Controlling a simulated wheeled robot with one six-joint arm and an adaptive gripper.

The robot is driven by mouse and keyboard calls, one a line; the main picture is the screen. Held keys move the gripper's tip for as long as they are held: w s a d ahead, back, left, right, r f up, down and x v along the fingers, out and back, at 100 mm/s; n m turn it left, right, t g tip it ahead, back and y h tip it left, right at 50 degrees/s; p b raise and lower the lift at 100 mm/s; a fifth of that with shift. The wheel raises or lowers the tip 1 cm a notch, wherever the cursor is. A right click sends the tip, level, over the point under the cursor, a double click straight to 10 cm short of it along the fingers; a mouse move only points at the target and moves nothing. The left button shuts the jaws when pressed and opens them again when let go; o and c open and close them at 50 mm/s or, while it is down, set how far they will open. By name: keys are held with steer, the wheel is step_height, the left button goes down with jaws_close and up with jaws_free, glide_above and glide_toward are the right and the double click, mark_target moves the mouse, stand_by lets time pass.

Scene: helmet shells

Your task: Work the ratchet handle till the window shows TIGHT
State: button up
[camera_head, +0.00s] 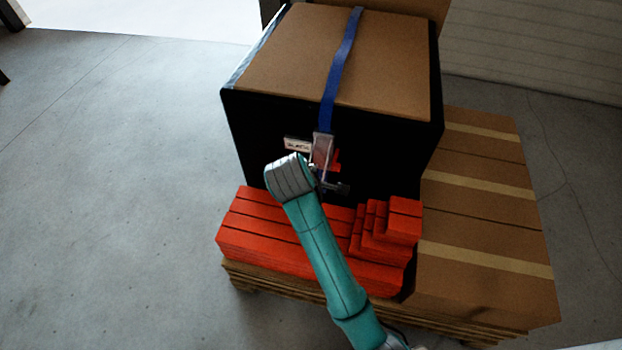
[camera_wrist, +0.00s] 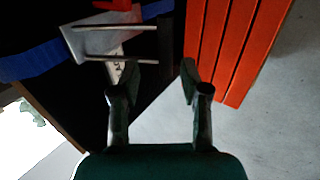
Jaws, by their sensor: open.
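The ratchet (camera_head: 322,149) is a grey metal piece on the near face of a black, brown-topped crate, at the lower end of a blue strap (camera_head: 340,75). A red part (camera_head: 336,161), apparently its handle, shows beside it. The small white window (camera_head: 297,145) to its left appears to read SLACK. In the wrist view the ratchet's metal frame (camera_wrist: 92,42) is at upper left, with red (camera_wrist: 112,4) at the top edge. My gripper (camera_wrist: 157,80) is open and empty, apart from the handle. In the head view my wrist partly hides the area below the ratchet.
The crate (camera_head: 250,130) stands behind stacked red blocks (camera_head: 265,235) on a wooden pallet (camera_head: 290,288). In the wrist view red slats (camera_wrist: 232,45) lie close right of my fingers. Brown cartons (camera_head: 480,220) are at right. The grey floor at left is clear.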

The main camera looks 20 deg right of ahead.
steer(key=v, duration=0.7)
steer(key=shift+r, duration=0.15)
